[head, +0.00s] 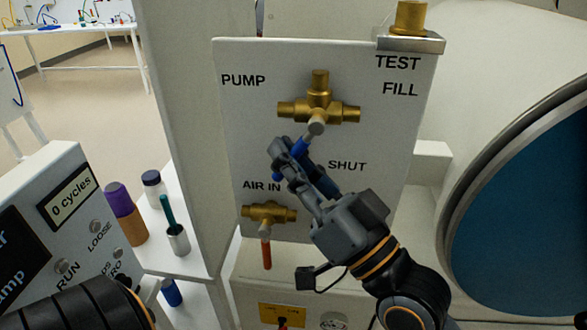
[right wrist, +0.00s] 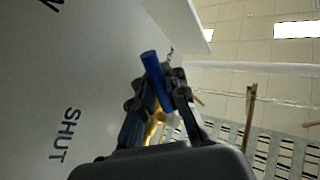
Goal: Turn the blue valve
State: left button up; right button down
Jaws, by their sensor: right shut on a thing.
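The blue valve has a brass body (head: 319,108) on a white panel, with labels PUMP, TEST, FILL and SHUT around it. Its blue handle (head: 299,148) hangs down and to the left from a grey stem below the body. My right gripper (head: 285,162) is shut on the blue handle, and its fingers hide part of it. In the right wrist view the blue handle (right wrist: 155,78) lies between the fingertips, its end sticking out beyond them. A piece of my left arm shows at the bottom left, but its gripper is out of view.
A second brass valve (head: 268,212) with a red handle (head: 266,254) is below, by AIR IN. A round blue window (head: 520,205) stands at right. A shelf at left holds a purple-capped bottle (head: 118,200) and a cup (head: 178,240). A control box (head: 60,215) is nearer.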

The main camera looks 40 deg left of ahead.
jog(key=shift+a+f+m, duration=0.15)
jog(key=shift+f+m, duration=0.05)
jog(key=shift+m, duration=0.2)
jog(key=c, duration=1.5)
grip_release()
jog(key=shift+s, duration=0.1)
jog(key=shift+o, duration=0.6)
jog(key=shift+d+r+t+y, duration=0.2)
jog(key=shift+t+y, duration=0.1)
jog(key=v, duration=1.2)
